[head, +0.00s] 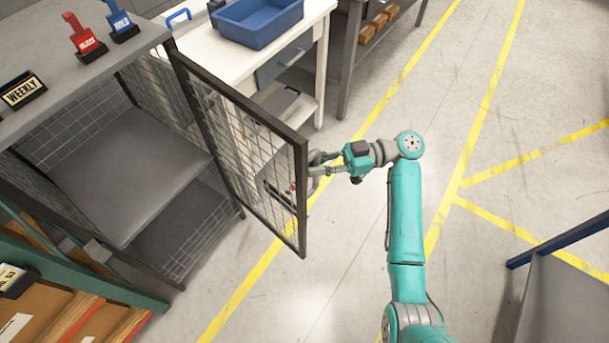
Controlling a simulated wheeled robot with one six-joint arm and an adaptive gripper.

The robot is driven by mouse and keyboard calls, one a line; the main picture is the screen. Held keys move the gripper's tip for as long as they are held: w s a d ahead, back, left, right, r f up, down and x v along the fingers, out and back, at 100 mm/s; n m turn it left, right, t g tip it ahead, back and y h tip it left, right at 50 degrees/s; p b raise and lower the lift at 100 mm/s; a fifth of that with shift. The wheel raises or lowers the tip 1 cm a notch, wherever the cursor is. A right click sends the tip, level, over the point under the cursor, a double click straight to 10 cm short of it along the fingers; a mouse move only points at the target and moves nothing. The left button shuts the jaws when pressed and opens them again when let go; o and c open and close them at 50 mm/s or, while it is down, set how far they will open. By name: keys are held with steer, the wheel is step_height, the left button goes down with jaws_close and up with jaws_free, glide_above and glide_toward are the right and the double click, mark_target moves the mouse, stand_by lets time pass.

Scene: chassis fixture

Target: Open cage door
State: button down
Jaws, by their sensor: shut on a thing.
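The cage door (246,112) is a dark-framed wire mesh panel. It stands swung out from the cage (75,88), and the cage front is open, showing a grey shelf (130,170) inside. My gripper (318,166) is at the door's free edge, on its right side, and is shut on the door there. The fingertips are small and partly covered by the frame, so I cannot tell whether they hold a handle or the frame itself.
A white workbench (215,62) with a blue bin (258,22) stands behind the door. Red and blue label holders (84,38) sit on the cage top. A wooden-drawer rack (60,310) is at lower left. Floor (480,110) to the right is clear, with yellow lines.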

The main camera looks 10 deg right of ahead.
steer(key=shift+w+d+g, duration=0.3)
steer(key=shift+w+d, duration=0.3)
steer(key=shift+w, duration=0.05)
steer(key=c, duration=1.1)
jaws_free()
steer(key=shift+c, duration=0.2)
